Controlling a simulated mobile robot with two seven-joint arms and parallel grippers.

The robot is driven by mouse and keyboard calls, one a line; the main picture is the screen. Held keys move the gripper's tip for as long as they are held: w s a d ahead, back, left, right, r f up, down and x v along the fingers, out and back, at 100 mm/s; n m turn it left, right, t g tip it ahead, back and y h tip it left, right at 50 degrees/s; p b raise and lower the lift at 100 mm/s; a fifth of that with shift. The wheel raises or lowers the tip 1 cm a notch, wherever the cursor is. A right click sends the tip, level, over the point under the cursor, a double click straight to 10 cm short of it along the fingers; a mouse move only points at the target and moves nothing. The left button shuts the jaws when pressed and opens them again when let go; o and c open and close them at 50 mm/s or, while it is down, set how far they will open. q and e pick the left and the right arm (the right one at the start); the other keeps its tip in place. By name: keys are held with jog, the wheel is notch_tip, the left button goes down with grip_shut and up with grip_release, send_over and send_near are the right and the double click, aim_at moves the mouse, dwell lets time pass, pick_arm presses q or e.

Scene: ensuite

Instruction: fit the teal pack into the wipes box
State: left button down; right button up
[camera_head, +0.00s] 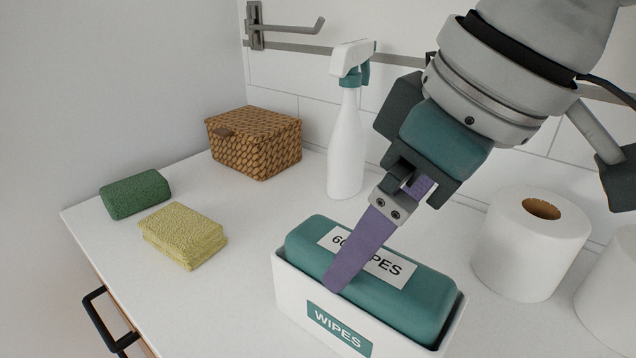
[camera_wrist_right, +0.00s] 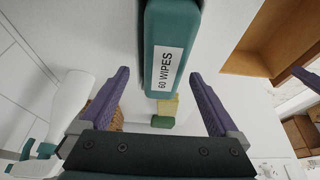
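The teal pack (camera_head: 420,305) with a white "60 WIPES" label sits lengthwise in the white wipes box (camera_head: 288,285), its upper part standing above the rim. How deep it sits is hidden by the box's front wall. My right gripper (camera_head: 375,245) is above the pack, one purple finger crossing in front of its label in the head view. In the right wrist view the gripper (camera_wrist_right: 159,75) is open, with the end of the teal pack (camera_wrist_right: 170,25) in the gap between its fingers and clear space on both sides. My left gripper is not in view.
A white spray bottle (camera_head: 346,150) and a wicker basket (camera_head: 255,140) stand behind the box. A green sponge (camera_head: 135,194) and yellow sponges (camera_head: 184,236) lie at the left. Paper rolls (camera_head: 528,245) stand close at the right. A rail (camera_head: 290,47) runs along the wall.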

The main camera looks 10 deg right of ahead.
jog(key=shift+r, duration=0.2)
jog(key=p+v, duration=0.2)
jog(key=v, duration=1)
jog(key=shift+r, duration=0.45)
